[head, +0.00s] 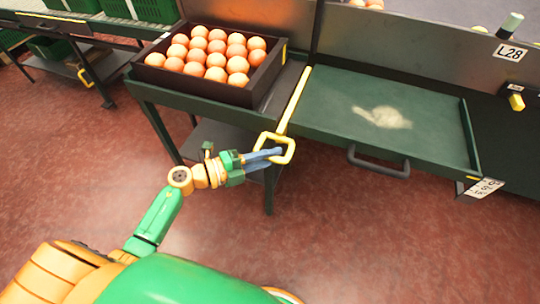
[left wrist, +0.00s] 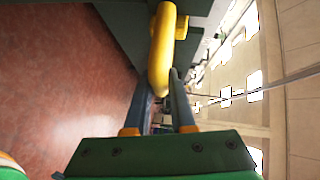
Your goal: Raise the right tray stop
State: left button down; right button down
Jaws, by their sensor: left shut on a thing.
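A yellow tray stop (head: 294,100) runs as a bar along the left edge of the green tray (head: 430,115), with a square loop handle at its front end. My left gripper (head: 277,155) is at this loop, its blue-grey fingers shut on it. In the left wrist view the yellow loop (left wrist: 161,65) stands between the two fingertips (left wrist: 160,88). Part of the loop is hidden by the fingers. My right gripper is not in view.
A dark crate of oranges (head: 272,86) stands left of the stop. A dark bar handle (head: 378,165) sticks out from the green tray's front. Another yellow loop handle (head: 86,77) is far left. The red floor (head: 340,240) in front is clear.

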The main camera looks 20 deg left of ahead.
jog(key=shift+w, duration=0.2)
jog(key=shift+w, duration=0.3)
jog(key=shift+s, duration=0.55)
